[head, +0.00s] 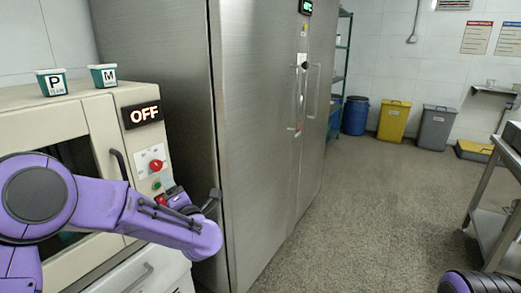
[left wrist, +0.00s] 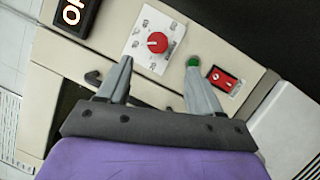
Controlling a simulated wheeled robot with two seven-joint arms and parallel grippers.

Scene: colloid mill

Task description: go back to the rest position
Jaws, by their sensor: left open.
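My left gripper (left wrist: 158,80) is open and empty in the left wrist view. Its two grey fingers stand apart in front of the beige machine's control panel (left wrist: 170,20). The red knob (left wrist: 157,42) lies beyond and between the fingertips; the green button (left wrist: 193,62) is by the right fingertip. A red switch (left wrist: 222,79) sits to the right of that finger. In the head view, my purple left arm reaches across the machine front, and its gripper (head: 180,196) is partly hidden by my own wrist. Contact with the panel cannot be told. My right gripper is out of view.
The beige machine (head: 45,110) shows an OFF display (head: 142,114) and carries two small tubs marked P (head: 52,83) and M (head: 103,76). A tall steel cabinet (head: 255,130) stands close to its right. The floor (head: 370,210) is clear up to a metal table (head: 490,220).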

